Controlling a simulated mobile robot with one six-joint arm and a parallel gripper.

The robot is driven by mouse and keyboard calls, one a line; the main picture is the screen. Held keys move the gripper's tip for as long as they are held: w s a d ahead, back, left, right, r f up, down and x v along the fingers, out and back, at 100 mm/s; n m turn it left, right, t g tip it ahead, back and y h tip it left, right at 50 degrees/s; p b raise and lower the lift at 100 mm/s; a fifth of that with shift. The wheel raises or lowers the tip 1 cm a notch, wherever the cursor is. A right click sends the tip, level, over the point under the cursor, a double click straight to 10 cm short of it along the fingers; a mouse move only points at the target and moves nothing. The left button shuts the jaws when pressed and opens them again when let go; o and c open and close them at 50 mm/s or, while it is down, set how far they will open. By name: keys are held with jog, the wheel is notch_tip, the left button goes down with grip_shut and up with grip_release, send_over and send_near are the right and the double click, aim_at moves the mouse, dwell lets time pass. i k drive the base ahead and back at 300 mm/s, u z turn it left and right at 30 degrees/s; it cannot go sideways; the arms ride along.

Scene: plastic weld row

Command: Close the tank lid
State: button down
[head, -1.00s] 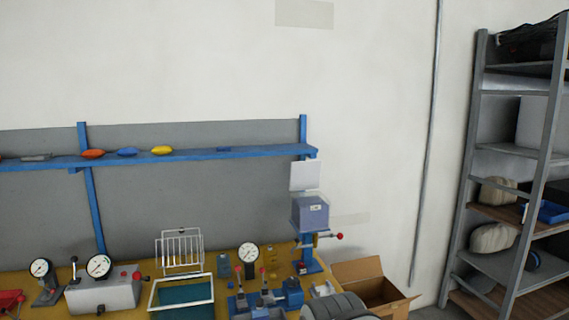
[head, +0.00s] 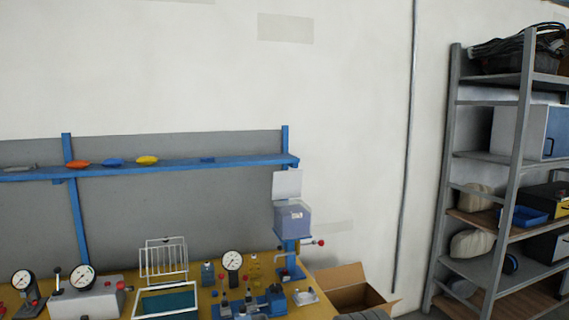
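A tank (head: 136,312) with a white rim and teal inside stands on the yellow bench. A white wire frame (head: 163,260) stands upright at its back edge, like a raised lid. A grey-violet box (head: 293,220) on the blue post also has a pale flap (head: 287,184) standing up above it. I cannot tell from the picture alone which of the two is the lid meant. My gripper is not in view; only a grey part, probably of my arm, shows at the bottom edge.
Dial gauges (head: 83,276) and blue fixtures (head: 272,297) crowd the bench around the tank. A red-knobbed lever (head: 318,242) sticks out right of the post. An open cardboard box (head: 350,290) stands right of the bench, and a grey shelf rack (head: 480,262) farther right.

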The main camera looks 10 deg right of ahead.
aim_at(286, 184)
jog(key=z, duration=0.35)
jog(key=i, duration=1.75)
jog(key=u, duration=0.55)
jog(key=k, duration=0.95)
jog(key=u, duration=0.15)
jog(key=i, duration=0.9)
jog(key=z, duration=0.1)
